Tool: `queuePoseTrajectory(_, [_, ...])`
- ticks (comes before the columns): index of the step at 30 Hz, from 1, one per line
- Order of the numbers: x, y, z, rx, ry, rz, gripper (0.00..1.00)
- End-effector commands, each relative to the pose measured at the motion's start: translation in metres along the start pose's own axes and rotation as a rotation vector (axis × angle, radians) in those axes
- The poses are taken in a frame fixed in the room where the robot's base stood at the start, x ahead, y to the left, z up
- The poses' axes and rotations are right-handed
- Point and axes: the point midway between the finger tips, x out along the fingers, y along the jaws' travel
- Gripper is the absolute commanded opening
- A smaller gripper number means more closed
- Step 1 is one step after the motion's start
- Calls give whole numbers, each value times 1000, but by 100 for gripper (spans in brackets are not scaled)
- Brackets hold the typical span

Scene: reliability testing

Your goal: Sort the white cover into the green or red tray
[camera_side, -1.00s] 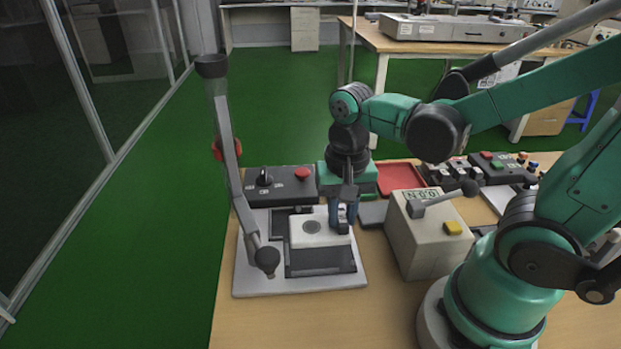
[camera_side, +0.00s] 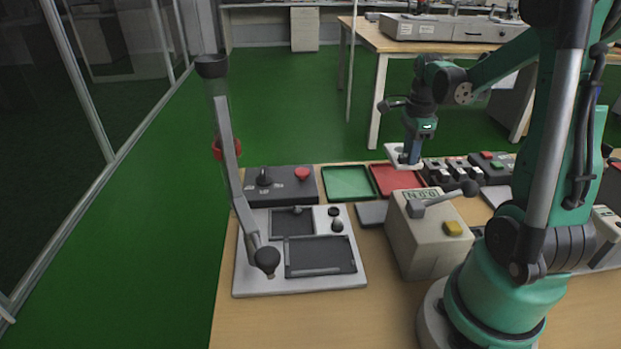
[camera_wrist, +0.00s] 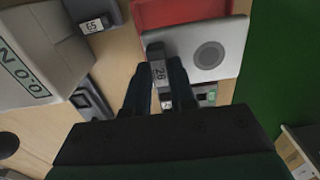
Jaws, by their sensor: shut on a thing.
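The white cover (camera_side: 393,152) is a flat plate held in the air near the red tray (camera_side: 390,180). In the wrist view the white cover (camera_wrist: 214,45) shows a grey round mark, and the red tray (camera_wrist: 170,10) lies partly behind it. The green tray (camera_side: 348,184) lies left of the red tray and is empty.
The grey fixture (camera_side: 300,284) with a tall lever stands at the left, its dark recesses bare. A beige counter box (camera_side: 420,243) with a lever and yellow button stands in the middle. Button panels (camera_side: 465,170) are right of the red tray.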

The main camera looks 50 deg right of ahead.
Motion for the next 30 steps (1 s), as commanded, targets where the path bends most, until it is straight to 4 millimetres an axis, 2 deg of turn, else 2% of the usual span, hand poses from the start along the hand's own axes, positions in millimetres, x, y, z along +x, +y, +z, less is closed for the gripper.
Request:
queuePoseTrajectory(15, [38,0,0,1,0,0,0])
queuePoseTrajectory(30, [42,0,0,1,0,0,0])
